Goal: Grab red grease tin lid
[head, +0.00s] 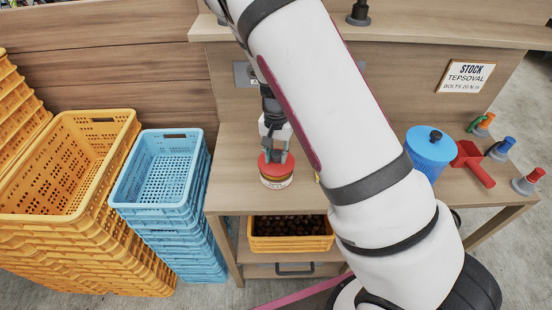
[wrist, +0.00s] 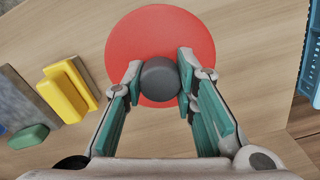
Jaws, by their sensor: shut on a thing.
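The red grease tin lid (wrist: 145,35) is a round red disc with a dark grey knob (wrist: 159,77) at its middle. In the head view the red lid (head: 266,168) sits on top of a pale tin (head: 276,183) on the wooden bench. My gripper (head: 277,155) comes down from above over the lid. In the wrist view my gripper (wrist: 159,80) is shut on the grey knob, with a finger on each side. Lid and tin look together in the head view; I cannot tell whether there is a gap.
A blue lidded tub (head: 430,155), a red tool (head: 472,164) and several coloured knobbed pieces stand on the bench's right. Blue crates (head: 159,205) and yellow crates (head: 75,225) stack at left. A yellow block (wrist: 68,90) lies near the lid.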

